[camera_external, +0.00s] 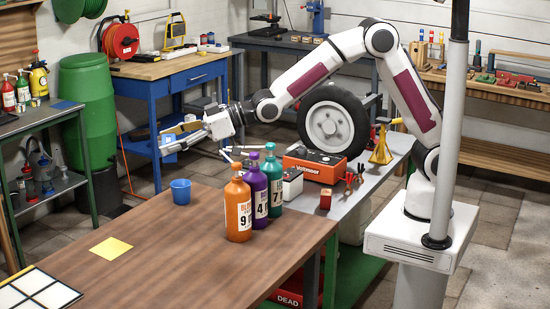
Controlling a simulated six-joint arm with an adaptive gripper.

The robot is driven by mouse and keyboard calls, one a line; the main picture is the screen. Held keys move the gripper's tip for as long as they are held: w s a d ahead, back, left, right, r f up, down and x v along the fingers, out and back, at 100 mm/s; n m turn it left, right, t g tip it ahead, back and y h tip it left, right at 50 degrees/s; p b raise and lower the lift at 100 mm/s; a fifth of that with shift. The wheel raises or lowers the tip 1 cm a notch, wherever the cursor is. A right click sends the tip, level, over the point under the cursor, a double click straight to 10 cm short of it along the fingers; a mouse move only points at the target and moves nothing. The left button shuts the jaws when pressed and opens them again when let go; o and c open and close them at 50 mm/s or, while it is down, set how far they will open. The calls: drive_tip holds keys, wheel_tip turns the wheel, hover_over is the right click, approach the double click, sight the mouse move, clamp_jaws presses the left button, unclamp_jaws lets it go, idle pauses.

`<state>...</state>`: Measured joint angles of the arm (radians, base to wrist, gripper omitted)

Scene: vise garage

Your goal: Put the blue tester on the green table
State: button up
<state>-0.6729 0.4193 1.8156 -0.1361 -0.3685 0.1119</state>
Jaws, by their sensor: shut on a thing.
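My gripper (176,137) is shut on a small blue and white thing, which looks like the blue tester (168,141). It holds the tester in the air above the far left part of the wood-topped table with a green frame (170,252), apart from the tabletop as far as this view shows. The gripper's fingers hide part of the tester.
A blue cup (180,191) stands on the table below my gripper. Orange (238,210), purple (257,188) and teal (273,182) bottles stand at its right. A yellow sheet (111,248) and a white-squared panel (36,293) lie at left. The middle is clear.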

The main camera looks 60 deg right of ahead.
sight(166, 163)
drive_tip(key=shift+n+g+y, duration=0.3)
drive_tip(key=shift+n+y, duration=0.1)
drive_tip(key=a, duration=0.1)
drive_tip(key=s+a, duration=0.1)
drive_tip(key=s+a+f, duration=0.1)
drive_tip(key=a, duration=0.1)
drive_tip(key=shift+a, duration=0.1)
wheel_tip(166, 163, down, 17)
wheel_tip(166, 163, down, 6)
idle(0.6)
drive_tip(key=shift+f, duration=0.15)
drive_tip(key=shift+f, duration=1.8)
drive_tip(key=shift+f, duration=0.1)
